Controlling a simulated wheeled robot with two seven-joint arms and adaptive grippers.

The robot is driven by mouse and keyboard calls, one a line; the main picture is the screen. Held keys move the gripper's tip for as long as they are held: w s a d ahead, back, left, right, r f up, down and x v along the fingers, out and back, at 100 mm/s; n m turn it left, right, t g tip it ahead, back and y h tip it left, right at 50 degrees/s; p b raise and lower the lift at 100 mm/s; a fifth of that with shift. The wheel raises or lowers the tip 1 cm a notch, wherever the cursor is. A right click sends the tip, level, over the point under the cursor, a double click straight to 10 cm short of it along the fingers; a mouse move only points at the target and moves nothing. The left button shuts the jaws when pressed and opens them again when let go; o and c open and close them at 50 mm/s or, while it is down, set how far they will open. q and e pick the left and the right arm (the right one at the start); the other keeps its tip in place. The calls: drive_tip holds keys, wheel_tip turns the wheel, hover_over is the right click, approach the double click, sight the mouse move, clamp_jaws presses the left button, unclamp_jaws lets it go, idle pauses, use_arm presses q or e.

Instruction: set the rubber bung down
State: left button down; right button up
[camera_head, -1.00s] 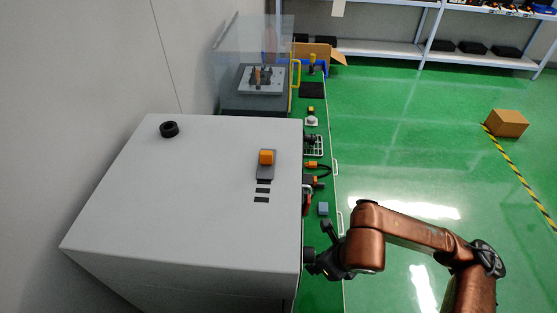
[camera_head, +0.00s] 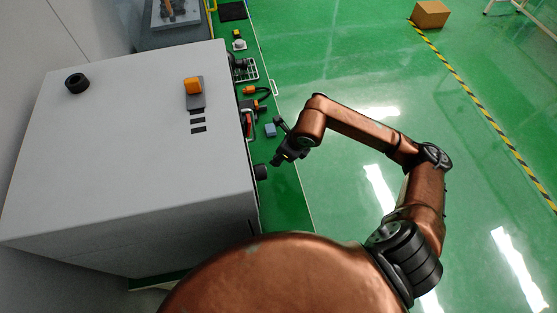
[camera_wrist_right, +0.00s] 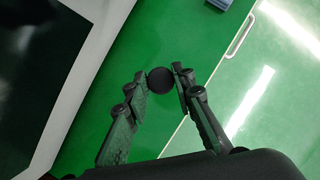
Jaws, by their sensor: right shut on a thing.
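The rubber bung (camera_wrist_right: 160,81) is a black round piece between the fingertips of my right gripper in the right wrist view. My right gripper (camera_wrist_right: 160,85) is shut on it, with a finger at either side. In the head view the bung (camera_head: 261,172) shows as a short black cylinder beside the right side of the big grey box, just beyond the fingers of my right gripper (camera_head: 275,162). Below it is the green bench surface (camera_head: 285,205). Whether the bung touches the bench is not clear. My left gripper is not in view.
The grey box (camera_head: 120,150) stands close left, with a black ring (camera_head: 77,83) and an orange switch (camera_head: 193,86) on top. A blue block (camera_head: 270,130), a white rack (camera_head: 247,70) and other small items lie farther along the bench. The near bench strip is bare.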

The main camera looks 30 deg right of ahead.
drive_tip(key=shift+w+d+f, duration=0.1)
drive_tip(key=shift+w+f, duration=0.1)
drive_tip(key=shift+f, duration=0.8)
drive_tip(key=shift+w+d+f, duration=0.1)
drive_tip(key=shift+w+f, duration=0.05)
drive_tip(key=shift+f, duration=0.85)
drive_tip(key=shift+f, duration=0.1)
drive_tip(key=o, duration=0.9)
drive_tip(key=shift+o, duration=0.2)
drive_tip(key=shift+r, duration=0.3)
drive_tip(key=v, duration=1.1)
drive_tip(key=shift+s+r+p, duration=0.2)
drive_tip(key=shift+r+p, duration=0.15)
drive_tip(key=shift+p, duration=0.05)
drive_tip(key=shift+f, duration=0.1)
